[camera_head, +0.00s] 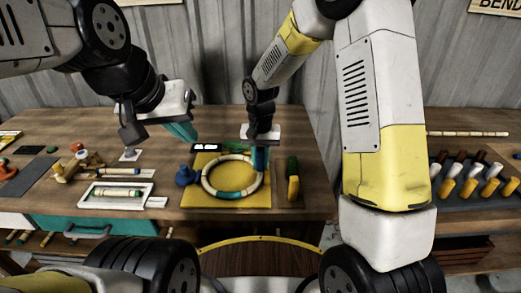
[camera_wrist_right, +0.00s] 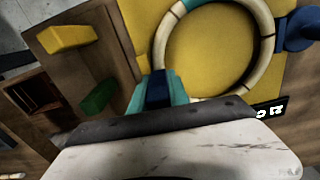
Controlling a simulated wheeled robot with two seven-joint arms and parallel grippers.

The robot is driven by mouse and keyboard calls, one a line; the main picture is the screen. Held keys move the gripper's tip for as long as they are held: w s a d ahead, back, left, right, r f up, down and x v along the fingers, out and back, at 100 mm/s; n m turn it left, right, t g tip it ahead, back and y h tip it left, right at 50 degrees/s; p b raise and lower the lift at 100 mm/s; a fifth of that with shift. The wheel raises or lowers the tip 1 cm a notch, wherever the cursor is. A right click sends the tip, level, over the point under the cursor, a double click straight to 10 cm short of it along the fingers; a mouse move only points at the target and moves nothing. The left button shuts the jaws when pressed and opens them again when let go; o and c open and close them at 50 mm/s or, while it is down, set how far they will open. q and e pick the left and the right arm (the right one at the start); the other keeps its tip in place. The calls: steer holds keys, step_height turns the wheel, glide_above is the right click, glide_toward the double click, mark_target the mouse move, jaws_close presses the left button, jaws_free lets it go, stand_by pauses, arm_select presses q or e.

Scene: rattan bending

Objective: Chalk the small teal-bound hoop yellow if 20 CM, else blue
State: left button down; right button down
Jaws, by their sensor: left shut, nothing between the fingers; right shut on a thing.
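The small hoop (camera_head: 230,194) lies on a yellow board (camera_head: 255,200), pale cane with teal bindings; it also shows in the right wrist view (camera_wrist_right: 162,42). My right gripper (camera_head: 260,160) is shut on a blue block (camera_wrist_right: 157,88), which looks like the blue chalk, at the hoop's far right rim. I cannot tell whether the block touches the rim. The yellow chalk (camera_head: 293,188) and a green block (camera_head: 292,165) stand right of the board. My left gripper (camera_head: 184,131) is shut and empty, behind and left of the hoop. A small black display (camera_head: 206,147) has white characters too small to read.
A blue knobbed piece (camera_head: 186,176) stands at the hoop's left side. A white tray (camera_head: 148,196) with a cane piece lies further left, near wooden tools (camera_head: 72,167). A rack of several coloured pegs (camera_head: 470,178) stands at the far right.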

mark_target(261, 149)
steer(key=shift+f, duration=0.6)
stand_by(1.1)
steer(key=shift+r, duration=0.15)
steer(key=shift+r, duration=3.4)
steer(key=shift+w+d, duration=0.2)
steer(key=w+d, duration=0.5)
steer(key=d, duration=0.2)
steer(key=shift+n, duration=0.3)
steer(key=f, duration=0.3)
steer(key=w+d+f, duration=0.1)
steer(key=shift+f, duration=0.25)
steer(key=shift+a+f, duration=0.1)
steer(key=shift+f, duration=2.3)
